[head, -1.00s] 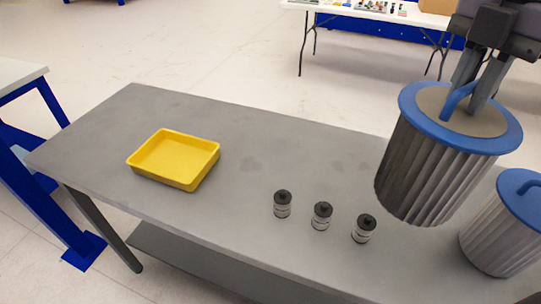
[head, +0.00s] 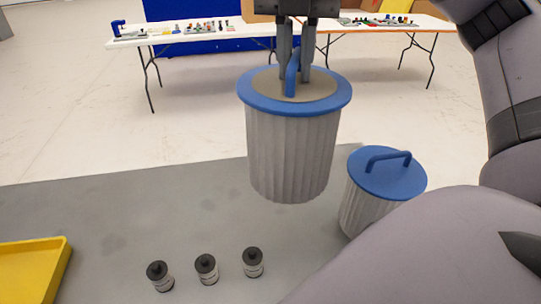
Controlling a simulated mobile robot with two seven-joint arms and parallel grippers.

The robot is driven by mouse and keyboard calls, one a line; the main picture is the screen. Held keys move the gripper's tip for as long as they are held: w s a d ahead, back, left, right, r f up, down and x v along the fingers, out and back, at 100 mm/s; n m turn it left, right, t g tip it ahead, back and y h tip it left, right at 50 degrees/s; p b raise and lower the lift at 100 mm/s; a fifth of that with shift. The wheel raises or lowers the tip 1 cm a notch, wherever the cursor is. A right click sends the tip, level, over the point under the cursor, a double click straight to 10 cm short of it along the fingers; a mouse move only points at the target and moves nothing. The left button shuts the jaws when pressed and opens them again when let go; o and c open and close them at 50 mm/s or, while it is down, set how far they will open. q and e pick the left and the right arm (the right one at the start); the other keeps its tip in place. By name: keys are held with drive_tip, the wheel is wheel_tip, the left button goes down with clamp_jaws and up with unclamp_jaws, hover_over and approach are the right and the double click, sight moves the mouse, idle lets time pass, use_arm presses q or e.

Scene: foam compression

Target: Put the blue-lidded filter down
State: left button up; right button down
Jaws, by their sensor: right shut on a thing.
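A large pleated grey filter with a blue-rimmed lid (head: 292,150) hangs upright in the head view, seemingly above the far edge of the grey table (head: 130,210). My right gripper (head: 294,75) comes down from above and is shut on the blue handle of its lid. A second, smaller-looking filter with a full blue lid and blue handle (head: 385,175) stands at the right end of the table, partly hidden by my arm. The left gripper does not show.
Three small black-topped canisters (head: 206,268) stand in a row near the front. A yellow tray (head: 35,270) is at the left. Grey table surface between tray and held filter is clear. White folding tables (head: 190,38) stand behind, across the floor.

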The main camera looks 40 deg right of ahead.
wheel_tip(320, 180, down, 15)
drive_tip(key=shift+r+b, duration=0.15)
drive_tip(key=shift+b, duration=0.85)
drive_tip(key=shift+f, duration=0.6)
wheel_tip(320, 180, down, 3)
drive_tip(key=shift+f+b, duration=0.15)
drive_tip(key=shift+b, duration=0.5)
drive_tip(key=c, duration=1.1)
unclamp_jaws()
drive_tip(key=shift+f, duration=0.1)
drive_tip(key=shift+o, duration=0.2)
